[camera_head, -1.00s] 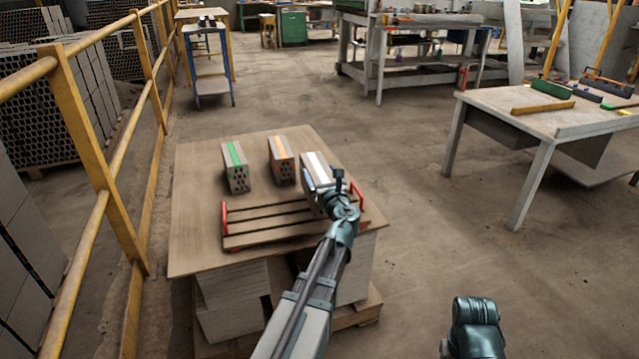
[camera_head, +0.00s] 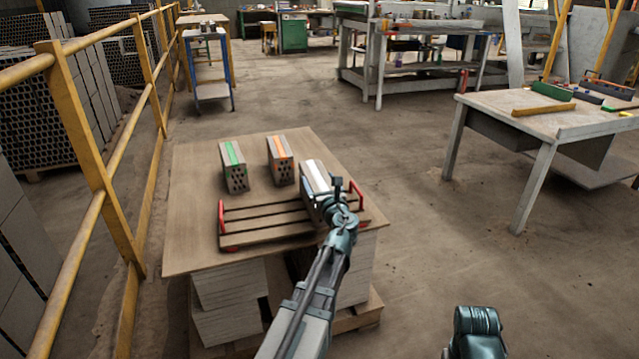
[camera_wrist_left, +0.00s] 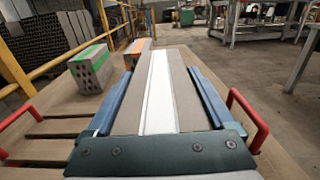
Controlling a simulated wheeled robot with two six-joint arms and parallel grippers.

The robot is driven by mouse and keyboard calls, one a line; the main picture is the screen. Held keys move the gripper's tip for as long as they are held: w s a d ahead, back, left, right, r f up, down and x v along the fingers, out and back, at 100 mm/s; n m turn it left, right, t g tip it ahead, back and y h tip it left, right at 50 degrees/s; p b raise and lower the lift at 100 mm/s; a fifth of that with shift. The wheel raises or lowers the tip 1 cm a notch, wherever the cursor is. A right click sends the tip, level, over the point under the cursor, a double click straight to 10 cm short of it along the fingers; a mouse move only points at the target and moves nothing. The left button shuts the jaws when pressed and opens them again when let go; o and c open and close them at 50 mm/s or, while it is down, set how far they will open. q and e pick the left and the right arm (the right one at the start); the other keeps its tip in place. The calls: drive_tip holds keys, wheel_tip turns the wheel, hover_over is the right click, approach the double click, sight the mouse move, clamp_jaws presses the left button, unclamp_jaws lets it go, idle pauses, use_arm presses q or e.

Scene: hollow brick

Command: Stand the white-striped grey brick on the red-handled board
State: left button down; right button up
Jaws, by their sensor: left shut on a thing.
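The white-striped grey brick (camera_head: 313,172) is over the right end of the red-handled board (camera_head: 262,222). My left gripper (camera_head: 327,196) is shut on it; the wrist view shows the white stripe (camera_wrist_left: 160,90) running between the two blue fingers. The brick looks roughly level, stripe up. The arm and gripper hide its near end and underside, so I cannot tell whether it touches the slats. The board has a red handle at each end. Of my right arm only a dark part shows at the bottom right; its gripper is out of view.
A green-striped brick (camera_head: 233,165) and an orange-striped brick (camera_head: 281,160) stand behind the board on the wooden tabletop (camera_head: 190,215). The board's left and middle slats are bare. A yellow railing (camera_head: 100,185) runs along the left. A workbench (camera_head: 545,115) stands to the right.

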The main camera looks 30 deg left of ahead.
use_arm(q)
drive_tip(key=shift+c, duration=0.4)
unclamp_jaws()
drive_tip(key=shift+o, duration=0.4)
drive_tip(key=shift+r, duration=0.15)
drive_tip(key=v, duration=1.2)
